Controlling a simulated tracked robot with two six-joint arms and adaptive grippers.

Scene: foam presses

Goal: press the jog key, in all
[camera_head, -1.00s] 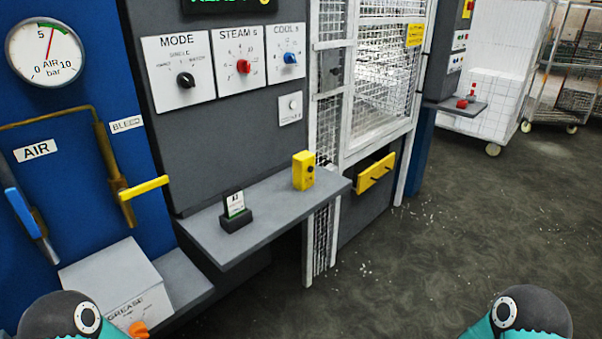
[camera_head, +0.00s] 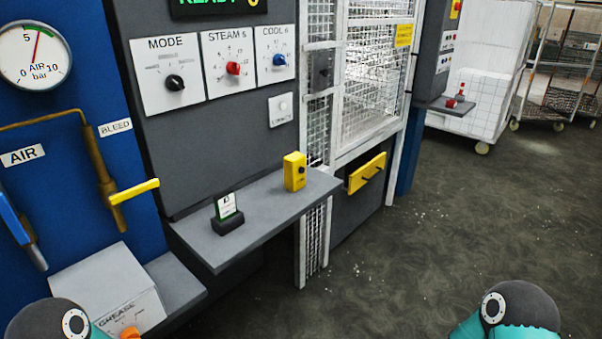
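No key in view is legibly marked as a jog key. A yellow box (camera_head: 295,171) with a small dark round button on its face stands upright on the grey shelf (camera_head: 262,213) of the press. A small pale round button (camera_head: 282,107) sits on a white plate below the COOL dial, with a label too small to read. Neither of my grippers is in view. Only rounded dark and teal parts of my arms show at the bottom left and bottom right corners, apart from the shelf and panel.
The panel carries MODE (camera_head: 174,82), STEAM (camera_head: 233,68) and COOL (camera_head: 279,59) dials under a green READY display (camera_head: 207,4). A card holder (camera_head: 228,217) stands on the shelf. A white mesh guard (camera_head: 373,84) is right of the panel. Open floor (camera_head: 440,232) lies at right.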

